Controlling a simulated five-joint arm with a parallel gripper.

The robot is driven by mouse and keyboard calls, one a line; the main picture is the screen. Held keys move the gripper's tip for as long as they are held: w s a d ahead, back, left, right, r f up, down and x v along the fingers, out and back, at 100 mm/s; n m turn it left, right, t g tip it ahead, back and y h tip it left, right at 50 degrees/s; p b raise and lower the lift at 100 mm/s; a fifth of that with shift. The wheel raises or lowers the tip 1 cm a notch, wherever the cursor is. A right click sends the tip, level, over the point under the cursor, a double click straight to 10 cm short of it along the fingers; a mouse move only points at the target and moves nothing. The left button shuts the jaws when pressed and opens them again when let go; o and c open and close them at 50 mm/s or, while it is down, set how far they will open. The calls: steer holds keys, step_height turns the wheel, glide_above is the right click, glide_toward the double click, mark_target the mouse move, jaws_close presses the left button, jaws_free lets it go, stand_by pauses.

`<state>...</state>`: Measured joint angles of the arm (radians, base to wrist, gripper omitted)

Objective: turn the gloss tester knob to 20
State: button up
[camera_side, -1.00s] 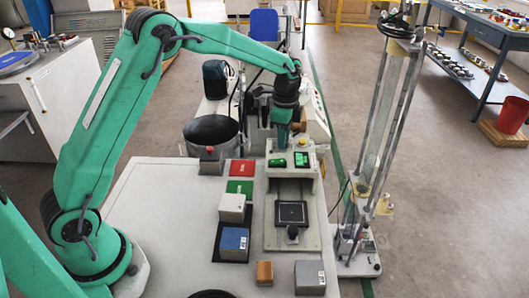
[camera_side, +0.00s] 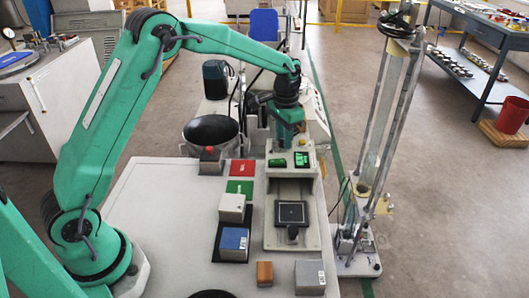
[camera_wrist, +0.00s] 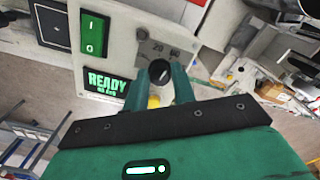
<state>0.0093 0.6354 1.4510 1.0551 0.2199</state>
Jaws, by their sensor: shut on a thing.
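The gloss tester (camera_side: 312,232) stands at the right side of the white table in the side view. Its sloped panel (camera_wrist: 102,50) faces the wrist camera, with a green I/O switch (camera_wrist: 93,33) and a lit "READY" display (camera_wrist: 106,84). A scale plate (camera_wrist: 152,50) reads "20" and "60". The dark round knob (camera_wrist: 161,71) sits just below these numbers, between the two green fingers of my gripper (camera_wrist: 162,77). My gripper is shut on the knob. Which number the knob points at cannot be told. In the side view my gripper (camera_side: 287,140) hides the knob.
Red (camera_side: 243,167) and green (camera_side: 240,187) pads, a grey block (camera_side: 232,207) and a blue-grey block (camera_side: 234,240) lie left of the tester. A brown block (camera_side: 264,273) and another grey block (camera_side: 310,277) stand at the front. A tall glass-tube stand (camera_side: 385,130) rises on the right.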

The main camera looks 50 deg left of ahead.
steer(key=n, duration=0.6)
steer(key=shift+n, duration=0.4)
steer(key=o, duration=1)
steer(key=shift+r, duration=0.15)
step_height(320, 180, up, 7)
steer(key=shift+r, duration=0.3)
